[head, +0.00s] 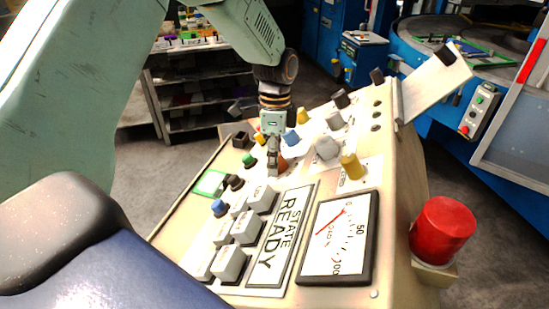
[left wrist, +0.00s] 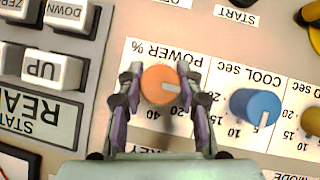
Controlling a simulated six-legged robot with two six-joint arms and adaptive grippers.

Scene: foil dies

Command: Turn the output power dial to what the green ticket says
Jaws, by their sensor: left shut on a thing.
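The orange power dial (left wrist: 158,84) sits under the upside-down label "POWER %" in the left wrist view. Its white pointer mark points right in that view. My left gripper (left wrist: 157,92) is shut on the dial, one finger on each side. My right gripper is out of view.
A blue dial (left wrist: 255,107) labelled "COOL sec" is close beside the fingers. Grey push buttons (head: 246,228), a "STATE READY" plate (head: 281,232) and a gauge (head: 338,238) are nearer. A red mushroom button (head: 442,230) stands at the right. Several other knobs stand behind.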

